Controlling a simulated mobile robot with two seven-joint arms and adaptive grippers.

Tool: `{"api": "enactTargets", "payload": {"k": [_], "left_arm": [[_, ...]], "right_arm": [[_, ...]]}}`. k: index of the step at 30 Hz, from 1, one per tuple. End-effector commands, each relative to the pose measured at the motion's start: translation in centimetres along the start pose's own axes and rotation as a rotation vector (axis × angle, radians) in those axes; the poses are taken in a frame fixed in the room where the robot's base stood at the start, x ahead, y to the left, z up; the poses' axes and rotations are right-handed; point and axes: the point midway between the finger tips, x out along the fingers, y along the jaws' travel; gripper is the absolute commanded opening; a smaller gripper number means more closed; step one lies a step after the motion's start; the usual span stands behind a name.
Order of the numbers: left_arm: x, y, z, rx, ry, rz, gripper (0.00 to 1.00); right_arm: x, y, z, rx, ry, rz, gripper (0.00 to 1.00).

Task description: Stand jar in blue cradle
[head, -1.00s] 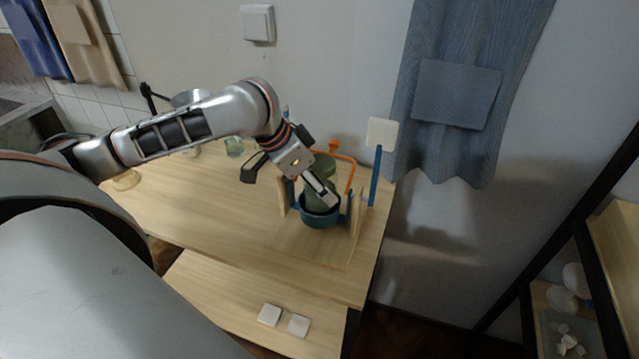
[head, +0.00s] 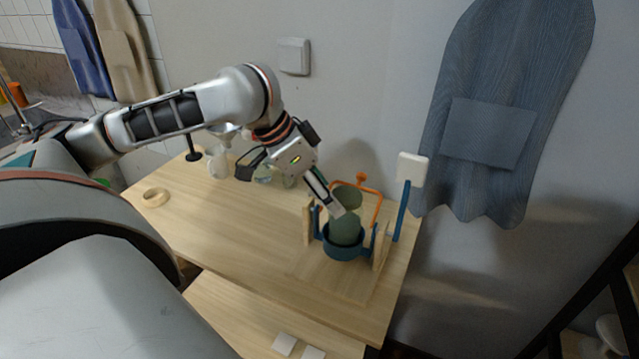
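The green jar (head: 346,231) stands roughly upright inside the ring of the blue cradle (head: 343,254), between wooden posts on a wooden base. The ring hides the jar's lower end. My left gripper (head: 290,192) is open, its two fingers spread wide. One finger crosses in front of the jar's upper part; I cannot tell whether it touches. The other finger is well to the left, clear of the jar. My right gripper is not in view.
An orange bar frame (head: 375,205) rises behind the jar. A blue post with a white plate (head: 412,168) stands to its right. A wooden ring (head: 155,197) lies at the table's left. White tiles (head: 284,344) lie on the lower shelf. The table's left middle is clear.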

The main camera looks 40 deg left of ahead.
Motion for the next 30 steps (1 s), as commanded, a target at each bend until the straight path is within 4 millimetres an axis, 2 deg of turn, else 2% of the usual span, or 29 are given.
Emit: {"api": "enactTargets", "payload": {"k": [3,9,30], "left_arm": [[-1.7,-0.1,0.0,0.001,0.001,-0.002,0.57],[-2.9,0.0,0.0,0.000,0.000,0.000,0.57],[-3.0,0.0,0.0,0.000,0.000,0.001,0.57]], "right_arm": [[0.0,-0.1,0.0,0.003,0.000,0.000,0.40],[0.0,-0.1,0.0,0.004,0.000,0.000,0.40],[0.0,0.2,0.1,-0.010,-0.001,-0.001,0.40]]}}
